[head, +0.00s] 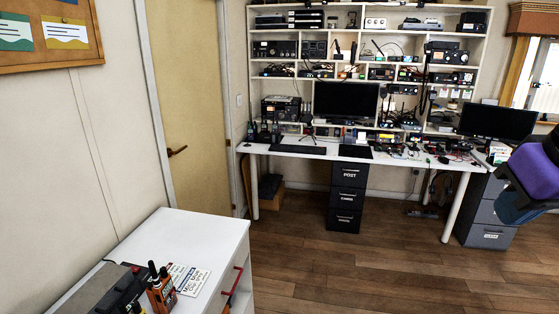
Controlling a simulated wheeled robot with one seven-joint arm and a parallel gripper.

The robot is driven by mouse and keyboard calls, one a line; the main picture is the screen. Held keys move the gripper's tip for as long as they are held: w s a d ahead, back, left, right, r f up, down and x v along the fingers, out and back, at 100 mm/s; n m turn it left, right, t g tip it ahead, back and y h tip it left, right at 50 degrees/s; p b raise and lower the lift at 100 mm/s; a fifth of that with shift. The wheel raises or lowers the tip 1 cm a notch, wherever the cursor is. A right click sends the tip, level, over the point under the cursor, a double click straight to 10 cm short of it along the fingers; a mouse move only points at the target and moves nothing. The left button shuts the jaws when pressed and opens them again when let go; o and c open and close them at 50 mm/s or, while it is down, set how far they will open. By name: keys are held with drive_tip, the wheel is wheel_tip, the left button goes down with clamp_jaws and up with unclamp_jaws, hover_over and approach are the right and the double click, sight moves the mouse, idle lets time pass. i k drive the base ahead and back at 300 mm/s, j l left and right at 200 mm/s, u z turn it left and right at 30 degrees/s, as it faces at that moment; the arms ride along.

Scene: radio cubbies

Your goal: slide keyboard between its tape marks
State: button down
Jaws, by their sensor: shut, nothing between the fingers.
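A dark, flat keyboard (298,149) lies on the white desk (272,150) across the room, left of centre in the head view. It is in front of and to the left of a black monitor (346,101). Tape marks cannot be made out at this distance. My gripper is not in view.
A black flat pad (355,151) lies right of the keyboard. Radios fill the shelves (372,33). A white cabinet (180,238) with orange handheld radios (161,291) stands near left. The wooden floor (360,262) between is clear.

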sight(306, 149)
drive_tip(key=i, duration=3.6)
drive_tip(key=i+l+u, duration=0.15)
drive_tip(key=i, duration=1.1)
